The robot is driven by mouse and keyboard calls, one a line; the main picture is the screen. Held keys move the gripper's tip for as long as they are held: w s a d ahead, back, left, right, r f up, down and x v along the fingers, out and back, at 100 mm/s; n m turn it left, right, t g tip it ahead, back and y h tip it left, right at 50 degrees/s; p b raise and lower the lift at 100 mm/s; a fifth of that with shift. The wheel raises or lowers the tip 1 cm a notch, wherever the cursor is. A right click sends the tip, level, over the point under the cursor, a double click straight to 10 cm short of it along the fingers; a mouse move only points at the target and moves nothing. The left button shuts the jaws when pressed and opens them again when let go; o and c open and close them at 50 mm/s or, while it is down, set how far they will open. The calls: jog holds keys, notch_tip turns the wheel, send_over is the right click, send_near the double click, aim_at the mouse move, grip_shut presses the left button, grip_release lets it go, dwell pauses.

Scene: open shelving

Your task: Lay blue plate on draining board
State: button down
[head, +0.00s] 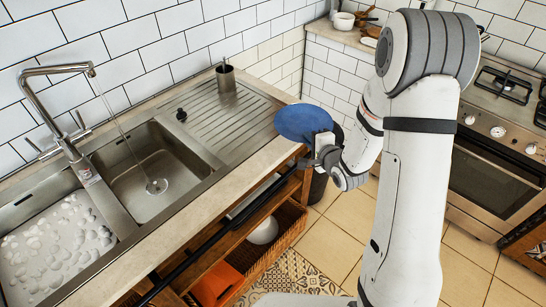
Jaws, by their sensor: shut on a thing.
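The blue plate (303,122) is at the centre of the head view, by the front right end of the counter. My gripper (326,150) is shut on the plate's near right edge and holds it roughly level. The plate overlaps the counter's front edge in the picture; its height above the counter is hard to tell. The draining board (215,117) is the ribbed steel surface left of the plate. It is bare over most of its ribs. My fingertips are partly hidden by the plate and wrist.
A metal cup (226,79) stands at the draining board's back edge. A small black stopper (181,115) lies near the sink basin (150,165), where water runs from the tap (60,110). A stove (510,130) stands at right.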

jog(key=s+a+n+g+y+b, duration=0.2)
jog(key=a+n+g+y, duration=0.25)
jog(key=a, duration=0.25)
jog(key=shift+n+t, duration=0.25)
jog(key=shift+n, duration=0.1)
notch_tip(320, 180, down, 9)
jog(key=shift+d+f, duration=0.15)
jog(key=shift+f, duration=0.15)
jog(key=c, duration=1.5)
grip_release()
